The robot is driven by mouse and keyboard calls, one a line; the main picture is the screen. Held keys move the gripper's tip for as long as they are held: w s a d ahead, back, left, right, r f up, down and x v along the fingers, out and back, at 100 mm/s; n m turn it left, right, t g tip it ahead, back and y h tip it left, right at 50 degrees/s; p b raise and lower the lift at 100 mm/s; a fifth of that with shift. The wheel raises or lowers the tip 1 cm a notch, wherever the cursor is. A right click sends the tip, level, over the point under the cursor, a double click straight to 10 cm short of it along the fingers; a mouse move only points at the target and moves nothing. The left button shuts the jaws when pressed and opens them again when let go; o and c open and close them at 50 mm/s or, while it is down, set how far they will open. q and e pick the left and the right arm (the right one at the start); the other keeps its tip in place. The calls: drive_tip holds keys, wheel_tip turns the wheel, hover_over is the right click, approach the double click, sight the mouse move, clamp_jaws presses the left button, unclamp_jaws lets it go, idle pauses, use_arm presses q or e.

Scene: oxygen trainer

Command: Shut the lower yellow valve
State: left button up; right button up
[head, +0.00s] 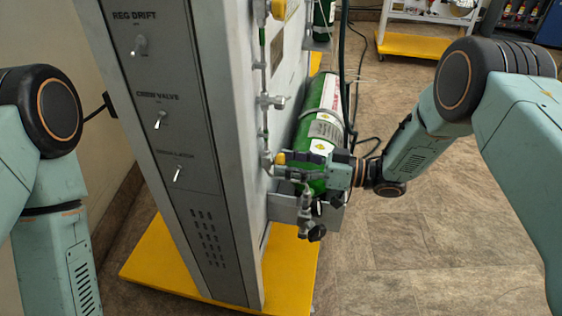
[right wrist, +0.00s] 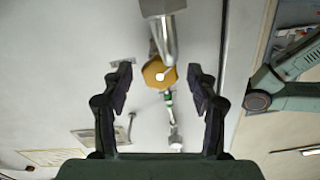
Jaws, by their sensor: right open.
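The lower yellow valve (head: 281,158) is a small yellow knob on the pipework at the right side of the grey panel cabinet. My right gripper (head: 303,166) is beside it, with its fingers towards the pipe. In the right wrist view the yellow knob (right wrist: 157,73) lies between and slightly beyond the two fingertips of my open right gripper (right wrist: 160,82). I see a gap on both sides of the knob, and no contact. A metal pipe runs up from it. My left arm shows at the left of the head view, but its gripper is not in view.
A green cylinder (head: 322,105) stands strapped behind my right gripper. Another yellow valve (head: 279,9) is higher on the pipework. The grey cabinet (head: 180,130) stands on a yellow base (head: 155,262). The tiled floor at right is clear below my right arm.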

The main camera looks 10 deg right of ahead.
drive_tip(key=v, duration=1)
drive_tip(key=shift+a, duration=0.1)
drive_tip(key=shift+w+a+f+n+b, duration=0.1)
drive_tip(key=shift+w+a+n+b, duration=0.15)
drive_tip(key=shift+w+a+n, duration=1.1)
drive_tip(key=shift+s+a+n+b, duration=0.1)
drive_tip(key=shift+a+n+b, duration=0.4)
drive_tip(key=shift+a, duration=1.9)
drive_tip(key=shift+w+a+f+n+b, duration=0.1)
drive_tip(key=shift+w+a+n, duration=0.55)
drive_tip(key=shift+a+n, duration=0.85)
drive_tip(key=shift+a+m, duration=0.35)
drive_tip(key=shift+c, duration=0.2)
